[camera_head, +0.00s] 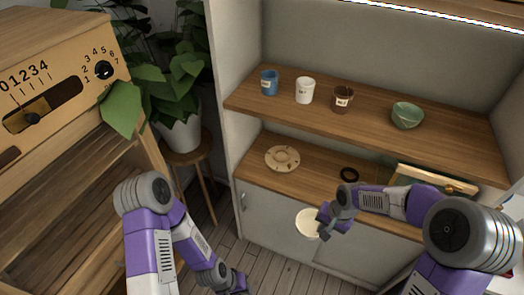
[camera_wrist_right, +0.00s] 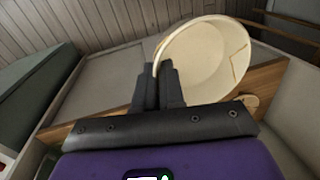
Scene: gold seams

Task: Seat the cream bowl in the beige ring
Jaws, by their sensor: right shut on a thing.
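The cream bowl (camera_head: 307,223) hangs in front of the cabinet doors, below the counter edge. My right gripper (camera_head: 323,224) is shut on its rim. In the right wrist view the bowl (camera_wrist_right: 207,60) is tilted, its open inside facing the camera, with the fingers (camera_wrist_right: 160,85) at its left rim. A beige round piece with a raised ring (camera_head: 282,158) lies on the wooden counter, up and left of the bowl and apart from it. My left gripper (camera_head: 238,284) is low at the bottom edge, far from both; its fingers are too unclear to read.
A black ring (camera_head: 349,174) and a gold-edged frame (camera_head: 432,180) are on the counter. The shelf above holds a blue cup (camera_head: 269,83), white cup (camera_head: 304,90), brown cup (camera_head: 342,99) and green bowl (camera_head: 407,115). A potted plant (camera_head: 182,132) stands left on a stool.

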